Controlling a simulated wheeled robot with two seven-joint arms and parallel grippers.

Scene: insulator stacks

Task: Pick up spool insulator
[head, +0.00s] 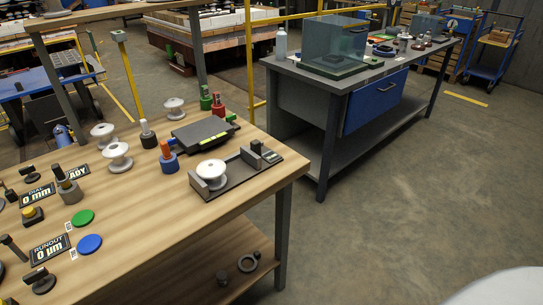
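Several white spool insulators are on the wooden table (150,212). One spool insulator (211,171) sits upright in a dark fixture (236,180) near the table's right corner. Two stand close together on the left, a nearer spool insulator (117,157) and a farther spool insulator (102,132). Another spool insulator (174,108) stands at the back edge. Neither of my grippers shows in the head view.
A black flat device (203,133), red-and-blue (167,160) and dark upright tools stand among the spools. Green (83,217) and blue discs (89,243) lie in front. A grey workbench (335,85) with a glass box stands behind right. Floor at right is clear.

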